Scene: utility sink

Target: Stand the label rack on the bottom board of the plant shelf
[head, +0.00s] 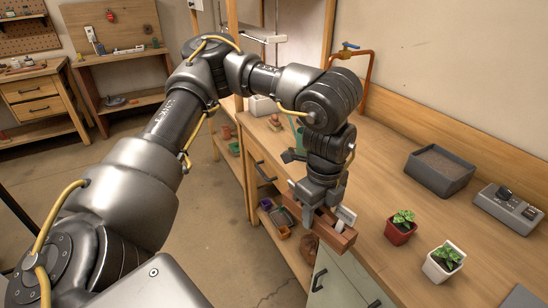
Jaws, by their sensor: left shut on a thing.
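The label rack (337,238) is a reddish-brown wooden block-like holder with a pale piece at its top. My left gripper (322,205) points down and is shut on it, holding it out over the front edge of the wooden bench. The gripper hides part of the rack. A wooden shelf frame with a light bar (255,36) stands behind my arm and looks like the plant shelf. My right gripper is not in view.
On the bench (390,185) are a red-potted plant (401,229), a white-potted plant (444,262), a grey tray (440,170) and a grey control box (508,208). A copper tap (366,68) stands at the back. Small bins (278,222) sit low under the bench. The floor at left is clear.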

